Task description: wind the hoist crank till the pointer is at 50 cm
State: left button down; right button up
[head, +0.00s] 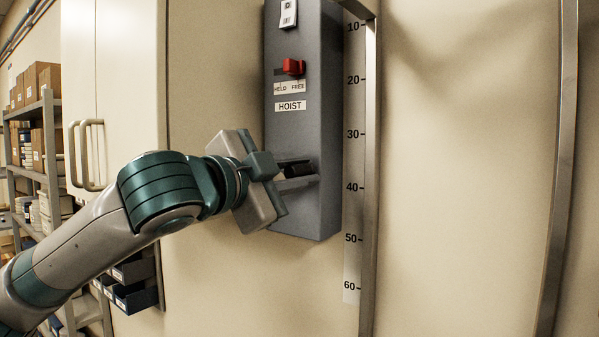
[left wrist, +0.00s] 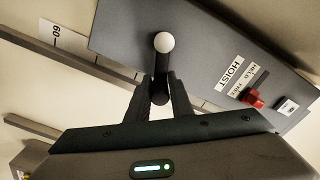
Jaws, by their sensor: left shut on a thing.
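The grey hoist box (head: 290,125) is on the wall, with a HOIST label and a red switch (head: 293,67) above the FREE end of its HELD/FREE label. My left gripper (head: 293,176) reaches the lower part of the box from the left. It is shut on the crank handle (left wrist: 161,60), a dark grip with a pale round end, seen between the fingers in the left wrist view. The rest of the crank is mostly hidden. The scale (head: 352,210) shows marks from 10 to 60. I cannot make out a pointer on it. My right gripper is not in view.
A metal rail (head: 370,200) runs beside the scale, and another (head: 560,180) stands farther right. A white cabinet (head: 130,80) with handles and a shelf of boxes (head: 37,150) are at the left. The wall between the rails is bare.

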pick_arm(q)
jog(key=shift+d+f+m, duration=0.2)
jog(key=shift+f+m, duration=0.2)
jog(key=shift+f, duration=0.25)
jog(key=shift+s+f+m+b, duration=0.1)
jog(key=shift+f+m+b, duration=0.55)
jog(key=shift+m, duration=0.55)
jog(key=shift+f+m, duration=0.45)
jog(key=shift+m, duration=0.45)
jog(key=shift+f+m, duration=0.45)
jog(key=shift+m, duration=0.45)
jog(key=c, duration=1.6)
grip_release()
jog(key=shift+a+r, duration=0.15)
jog(key=shift+r, duration=0.1)
